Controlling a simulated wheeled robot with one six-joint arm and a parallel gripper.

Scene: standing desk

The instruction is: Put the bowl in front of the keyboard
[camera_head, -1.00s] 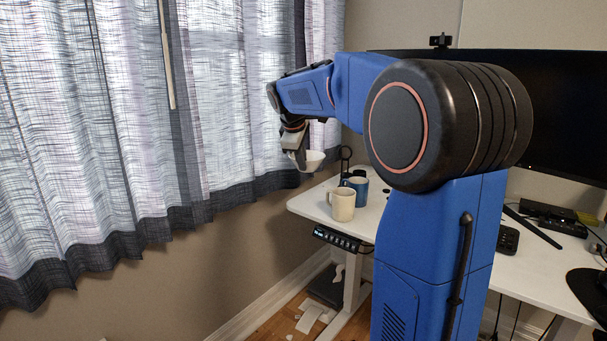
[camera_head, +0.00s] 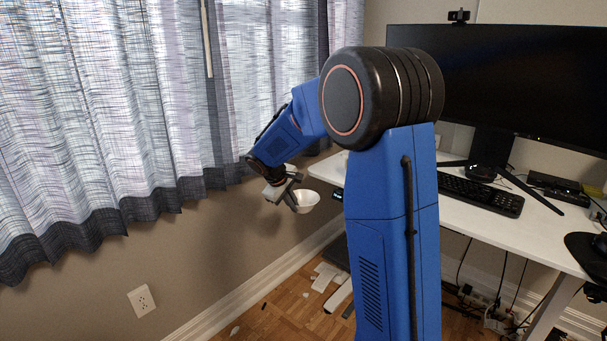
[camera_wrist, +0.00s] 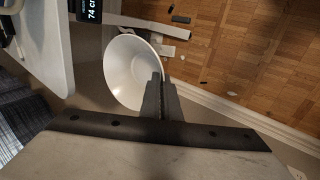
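A white bowl (camera_head: 306,201) hangs in the air off the left end of the desk, at my gripper (camera_head: 284,193). In the wrist view the bowl (camera_wrist: 132,72) shows its inside, and my gripper (camera_wrist: 161,92) is shut on its rim. The black keyboard (camera_head: 480,195) lies on the white desk (camera_head: 465,218), right of my arm and in front of the monitor. My arm hides the left part of the desk and may cover the keyboard's left end.
A large monitor (camera_head: 515,80) stands at the back of the desk. A small black box (camera_head: 557,187) lies right of its stand. A bare desk strip lies in front of the keyboard. Curtains (camera_head: 130,110) and the wall are at the left. The desk's display (camera_wrist: 90,10) is near the bowl.

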